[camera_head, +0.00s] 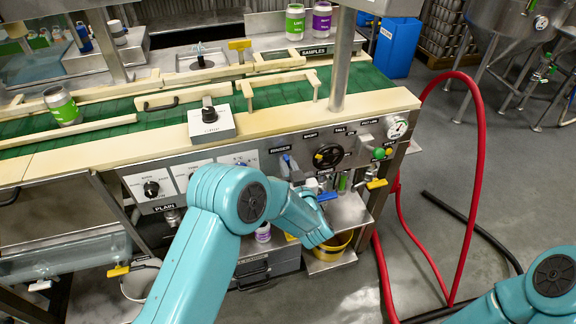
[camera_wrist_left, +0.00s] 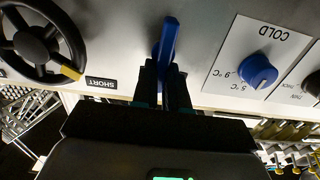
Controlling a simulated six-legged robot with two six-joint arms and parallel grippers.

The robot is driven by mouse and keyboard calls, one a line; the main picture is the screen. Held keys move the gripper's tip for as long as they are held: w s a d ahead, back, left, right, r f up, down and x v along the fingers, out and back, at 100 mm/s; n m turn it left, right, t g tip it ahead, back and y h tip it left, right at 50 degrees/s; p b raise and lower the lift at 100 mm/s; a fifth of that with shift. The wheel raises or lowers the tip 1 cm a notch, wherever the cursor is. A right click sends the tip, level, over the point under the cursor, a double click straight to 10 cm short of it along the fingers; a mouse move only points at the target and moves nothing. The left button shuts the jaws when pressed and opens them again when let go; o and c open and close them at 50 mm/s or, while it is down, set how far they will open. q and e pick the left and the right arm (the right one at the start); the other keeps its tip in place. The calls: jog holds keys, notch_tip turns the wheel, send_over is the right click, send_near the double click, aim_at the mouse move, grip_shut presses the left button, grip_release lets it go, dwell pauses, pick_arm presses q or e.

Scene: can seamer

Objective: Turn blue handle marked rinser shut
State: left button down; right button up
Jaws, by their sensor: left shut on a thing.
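The blue handle (camera_wrist_left: 167,42) is a flat lever on the pale machine panel. In the left wrist view it stands nearly upright, leaning slightly. My left gripper (camera_wrist_left: 165,80) is shut on it, with one dark finger on each side. The handle's far end sticks out beyond the fingertips. In the head view the handle (camera_head: 287,161) shows small under the black RINSER label (camera_head: 280,149), partly hidden by my left gripper (camera_head: 295,172). My right arm shows at the lower right; its gripper is out of frame.
A black handwheel (camera_head: 328,156) is close beside the handle; it also shows in the left wrist view (camera_wrist_left: 38,45). A blue COLD knob (camera_wrist_left: 258,70) is on the other side. A red hose (camera_head: 478,150) loops at the right.

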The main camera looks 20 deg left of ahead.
pick_arm(q)
jog(key=shift+m, duration=0.3)
jog(key=shift+w+d+f+m+b, duration=0.1)
jog(key=shift+d+m, duration=0.1)
jog(key=shift+m, duration=1.15)
jog(key=shift+w+d+f+m+b, duration=0.1)
jog(key=shift+w+d+m+b, duration=0.05)
jog(key=shift+m, duration=1.15)
jog(key=shift+w+d+f+m+b, duration=0.1)
jog(key=shift+d+m, duration=0.1)
jog(key=shift+m, duration=1.15)
jog(key=c, duration=1.1)
grip_release()
jog(key=shift+c, duration=0.2)
jog(key=b+v, duration=0.1)
jog(key=v, duration=1.5)
jog(key=shift+s+d, duration=0.1)
jog(key=shift+s, duration=0.05)
